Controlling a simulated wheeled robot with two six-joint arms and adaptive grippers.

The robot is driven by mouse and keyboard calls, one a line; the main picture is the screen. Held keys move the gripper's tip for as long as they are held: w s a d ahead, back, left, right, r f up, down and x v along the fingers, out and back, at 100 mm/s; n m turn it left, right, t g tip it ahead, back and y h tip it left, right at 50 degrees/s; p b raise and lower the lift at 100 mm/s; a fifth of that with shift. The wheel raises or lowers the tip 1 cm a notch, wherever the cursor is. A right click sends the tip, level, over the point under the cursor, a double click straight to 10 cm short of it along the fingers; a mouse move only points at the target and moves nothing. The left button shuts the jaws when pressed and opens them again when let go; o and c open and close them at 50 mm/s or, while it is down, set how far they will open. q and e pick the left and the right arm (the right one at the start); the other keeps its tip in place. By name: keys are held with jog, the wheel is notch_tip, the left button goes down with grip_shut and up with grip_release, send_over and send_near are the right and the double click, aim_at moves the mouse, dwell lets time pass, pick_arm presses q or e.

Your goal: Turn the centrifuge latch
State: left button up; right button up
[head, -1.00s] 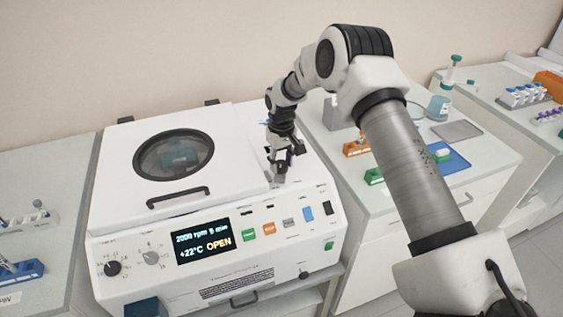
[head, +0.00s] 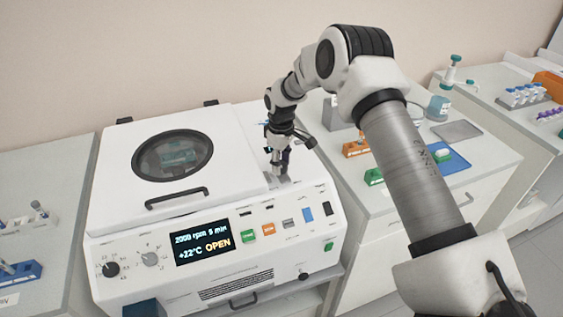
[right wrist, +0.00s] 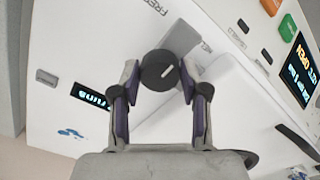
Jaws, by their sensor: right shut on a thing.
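The white centrifuge (head: 245,195) stands in the middle of the head view with its lid (head: 105,180) down. The lid has a round dark window (head: 172,155) and a dark handle (head: 178,198). The display (head: 203,242) reads OPEN. The latch (right wrist: 160,70) is a dark round knob with a white mark line, seen in the right wrist view on the white top beside the lid. My right gripper (head: 279,172) points down at the latch; in the right wrist view its fingers (right wrist: 160,90) stand on both sides of the knob, shut on it. My left gripper is not in view.
A bench (head: 350,200) to the right holds an orange rack (head: 356,148), a green rack (head: 374,176) and a blue tray (head: 452,162). A blue rack (head: 20,273) stands on the left bench. The front panel has knobs and buttons.

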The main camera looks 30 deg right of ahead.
jog(key=shift+s+f, duration=0.1)
jog(key=shift+f, duration=0.1)
jog(key=o, duration=0.9)
jog(key=shift+o, duration=1.2)
jog(key=shift+a, duration=0.1)
jog(key=shift+w, duration=0.25)
jog(key=shift+r, duration=0.1)
notch_tip(320, 180, up, 12)
